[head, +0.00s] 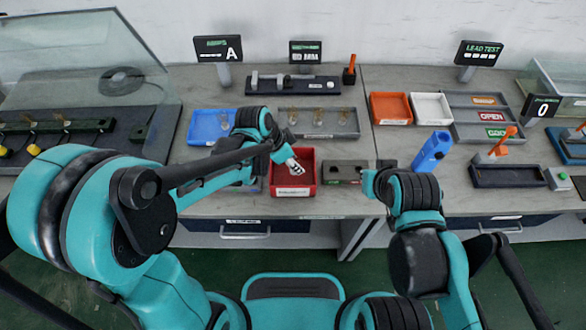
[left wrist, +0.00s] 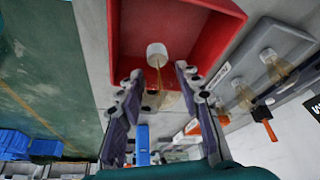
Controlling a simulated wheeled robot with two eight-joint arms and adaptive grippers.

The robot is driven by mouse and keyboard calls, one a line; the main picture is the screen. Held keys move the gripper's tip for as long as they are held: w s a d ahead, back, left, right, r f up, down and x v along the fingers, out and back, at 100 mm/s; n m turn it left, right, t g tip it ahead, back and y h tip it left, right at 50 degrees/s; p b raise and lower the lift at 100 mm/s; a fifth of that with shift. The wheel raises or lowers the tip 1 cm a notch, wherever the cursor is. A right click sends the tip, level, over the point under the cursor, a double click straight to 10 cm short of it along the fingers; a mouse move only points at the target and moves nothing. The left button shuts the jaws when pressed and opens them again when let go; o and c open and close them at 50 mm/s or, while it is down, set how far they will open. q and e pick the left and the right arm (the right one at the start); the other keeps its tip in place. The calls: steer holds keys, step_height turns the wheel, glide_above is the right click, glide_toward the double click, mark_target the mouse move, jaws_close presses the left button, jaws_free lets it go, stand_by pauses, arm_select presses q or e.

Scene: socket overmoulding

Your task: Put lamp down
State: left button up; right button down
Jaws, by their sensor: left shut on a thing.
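The lamp, with a white cap (left wrist: 157,53) and a clear amber body, is between the fingers of my left gripper (left wrist: 158,88) in the left wrist view. Its cap points toward the red bin (left wrist: 127,35). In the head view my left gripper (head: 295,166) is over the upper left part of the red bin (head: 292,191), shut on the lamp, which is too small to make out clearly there. My right gripper (head: 371,183) is right of the red bin; its fingers are hidden, so its opening does not show.
A grey rack (head: 352,132) holds 3 similar lamps behind the red bin. A blue bin (head: 197,137) is to the left, and a dark fixture block (head: 344,166) is just right of the red bin. A blue upright device (head: 432,152) stands near my right arm.

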arm_select(q)
steer(key=shift+w+a+f, duration=0.1)
steer(key=shift+w+f, duration=0.3)
steer(key=shift+w, duration=0.2)
steer(key=shift+f+b, duration=1)
steer(key=shift+f, duration=0.95)
steer(key=shift+f, duration=0.15)
steer(key=o, duration=1)
